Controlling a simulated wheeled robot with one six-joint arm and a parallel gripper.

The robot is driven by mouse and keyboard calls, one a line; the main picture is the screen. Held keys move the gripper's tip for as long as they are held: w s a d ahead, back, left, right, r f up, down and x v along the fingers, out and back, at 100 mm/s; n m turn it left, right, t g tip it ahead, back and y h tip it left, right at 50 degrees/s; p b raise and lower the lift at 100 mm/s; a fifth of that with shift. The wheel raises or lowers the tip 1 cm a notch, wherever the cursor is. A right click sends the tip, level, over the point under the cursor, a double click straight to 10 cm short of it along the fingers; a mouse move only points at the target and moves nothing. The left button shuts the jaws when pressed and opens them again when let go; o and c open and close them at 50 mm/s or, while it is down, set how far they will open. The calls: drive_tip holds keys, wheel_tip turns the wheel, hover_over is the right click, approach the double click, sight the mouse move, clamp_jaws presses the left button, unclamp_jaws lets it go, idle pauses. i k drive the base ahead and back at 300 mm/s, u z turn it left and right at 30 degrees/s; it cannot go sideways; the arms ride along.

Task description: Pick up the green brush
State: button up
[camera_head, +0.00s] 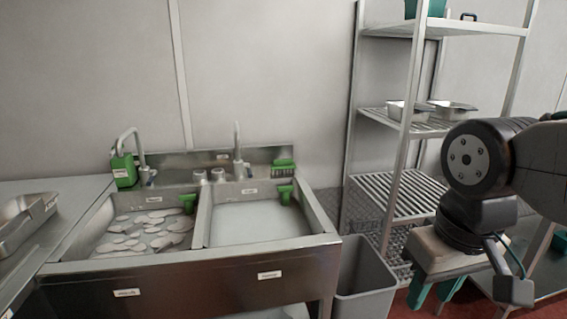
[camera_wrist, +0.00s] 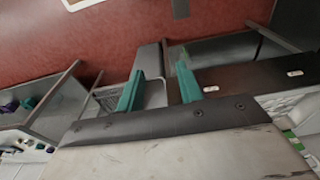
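A green brush-like item (camera_head: 284,168) with a bristle-like lower edge sits on the back ledge of the sink, right of the taps. Two more green items, a left one (camera_head: 187,202) and a right one (camera_head: 285,193), are at the basins; their shape is too small to tell. My gripper (camera_head: 432,297) hangs at the right, in front of the shelf rack and well apart from the sink. In the wrist view, the teal fingers of my gripper (camera_wrist: 160,72) stand apart with nothing between them.
The steel double sink (camera_head: 200,285) has pale pieces in its left basin. A green bottle (camera_head: 124,170) stands at its back left. A grey bin (camera_head: 364,285) stands between sink and rack (camera_head: 395,190). Metal trays (camera_head: 455,108) sit on the rack. Red floor shows below.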

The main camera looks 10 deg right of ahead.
sight(282, 165)
drive_tip(key=i, duration=1.3)
